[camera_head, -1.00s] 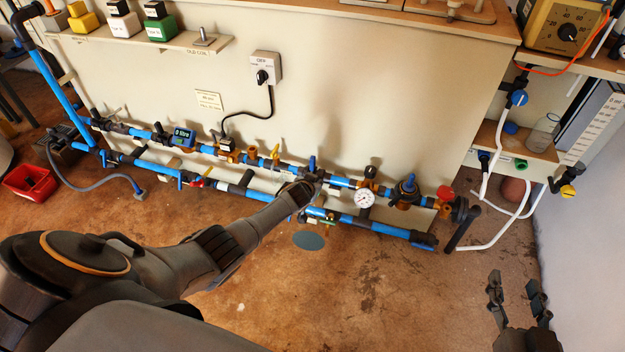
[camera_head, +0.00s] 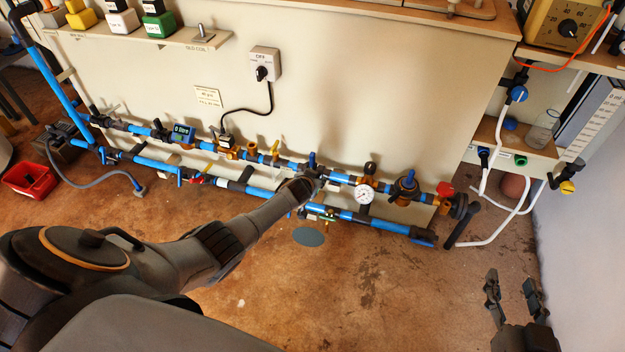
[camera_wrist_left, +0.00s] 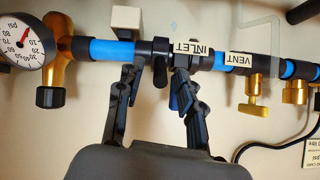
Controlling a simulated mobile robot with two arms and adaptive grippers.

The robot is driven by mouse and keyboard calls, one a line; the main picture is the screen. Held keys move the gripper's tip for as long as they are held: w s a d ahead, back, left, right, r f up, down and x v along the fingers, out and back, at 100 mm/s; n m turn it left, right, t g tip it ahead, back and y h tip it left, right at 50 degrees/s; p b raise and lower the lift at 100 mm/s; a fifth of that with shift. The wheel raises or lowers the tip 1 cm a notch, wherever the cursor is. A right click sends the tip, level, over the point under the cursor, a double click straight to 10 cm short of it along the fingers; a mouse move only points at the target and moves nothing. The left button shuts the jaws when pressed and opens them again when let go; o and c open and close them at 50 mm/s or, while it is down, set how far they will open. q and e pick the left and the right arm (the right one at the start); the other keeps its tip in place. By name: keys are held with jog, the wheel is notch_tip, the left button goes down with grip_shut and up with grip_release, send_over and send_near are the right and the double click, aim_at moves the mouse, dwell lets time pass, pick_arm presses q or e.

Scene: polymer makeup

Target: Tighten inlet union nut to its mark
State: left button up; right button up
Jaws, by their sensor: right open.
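In the left wrist view, a blue pipe with black fittings runs across the top, with an upside-down INLET label (camera_wrist_left: 192,48). A black fitting (camera_wrist_left: 144,52) sits on the pipe left of the label; I cannot tell for sure which black ring is the union nut, and no mark is readable. My left gripper (camera_wrist_left: 157,78) has its fingers spread, tips close under the pipe on either side of a black lever (camera_wrist_left: 160,62). Contact is unclear. In the head view my left gripper (camera_head: 312,184) is at the upper pipe. My right gripper (camera_head: 514,291) is open and empty over the floor.
A pressure gauge (camera_head: 364,195) stands on the pipe right of my left gripper. A yellow-handled vent valve (camera_wrist_left: 253,107) is on the other side. A lower blue pipe (camera_head: 375,224) runs below. The floor (camera_head: 390,290) between the grippers is clear.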

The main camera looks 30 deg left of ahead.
pick_arm(q)
jog(key=v, duration=1.2)
dwell(0.3)
